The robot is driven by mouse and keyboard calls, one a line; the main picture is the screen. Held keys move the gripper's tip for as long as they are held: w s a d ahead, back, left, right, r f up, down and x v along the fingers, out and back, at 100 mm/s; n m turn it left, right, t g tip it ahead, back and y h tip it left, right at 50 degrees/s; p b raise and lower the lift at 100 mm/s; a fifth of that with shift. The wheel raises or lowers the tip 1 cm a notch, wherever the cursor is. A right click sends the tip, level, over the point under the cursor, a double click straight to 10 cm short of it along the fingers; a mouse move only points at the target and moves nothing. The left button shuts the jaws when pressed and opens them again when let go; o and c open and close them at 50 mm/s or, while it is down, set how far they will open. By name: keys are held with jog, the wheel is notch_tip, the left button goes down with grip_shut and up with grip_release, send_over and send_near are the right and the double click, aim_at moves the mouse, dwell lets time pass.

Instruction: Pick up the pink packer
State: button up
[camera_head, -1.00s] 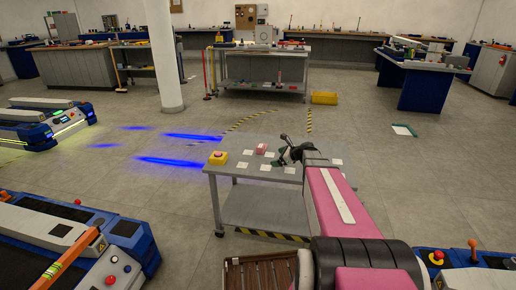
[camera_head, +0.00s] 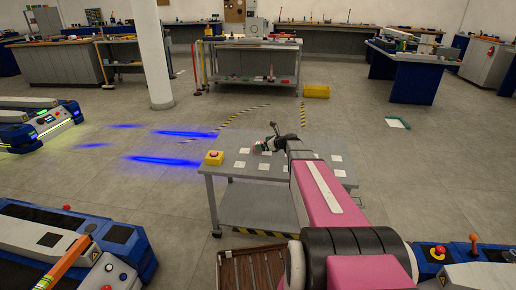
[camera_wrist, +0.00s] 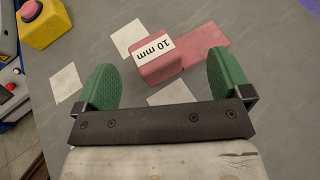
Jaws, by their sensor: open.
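The pink packer (camera_wrist: 158,68) lies on the grey table top in the wrist view, with a white "10 mm" label on its raised end and a flatter pink part reaching to the right. My gripper (camera_wrist: 162,62) is open, with one green finger to the left of the packer and one to the right, nearer the camera. The raised end shows between the fingers, and no contact is visible. In the head view, my gripper (camera_head: 270,145) is over the table and mostly hides the packer (camera_head: 257,148).
The grey table (camera_head: 215,171) carries several flat white cards. A yellow box with a red button (camera_head: 214,158) stands at its left corner, and also shows in the wrist view (camera_wrist: 45,20). A brown slatted crate (camera_head: 252,272) is in front, between blue lift carts (camera_head: 125,240).

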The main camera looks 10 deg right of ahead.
aim_at(255, 143)
jog(key=x, duration=0.4)
jog(key=shift+w+a+f, duration=0.1)
jog(key=shift+a, duration=0.4)
jog(key=c, duration=1)
jog(key=shift+c, duration=0.2)
jog(key=shift+r, duration=0.5)
jog(key=r, duration=0.3)
jog(key=shift+s+a+r, duration=0.3)
jog(key=shift+s+r, duration=0.05)
jog(key=shift+r, duration=0.05)
jog(key=s+a+r, duration=0.6)
jog(key=a, duration=0.3)
jog(key=s+d+r, duration=0.2)
jog(key=s+d, duration=0.1)
jog(key=s, duration=0.4)
jog(key=s+d+r+n+g+y, duration=0.1)
jog(key=s+d+r, duration=0.2)
jog(key=s, duration=0.4)
jog(key=s+d+r+n, duration=0.1)
jog(key=s+d+r, duration=0.1)
jog(key=s+d, duration=0.2)
jog(key=s, duration=0.3)
jog(key=shift+r+g, duration=0.15)
jog(key=shift+g, duration=0.15)
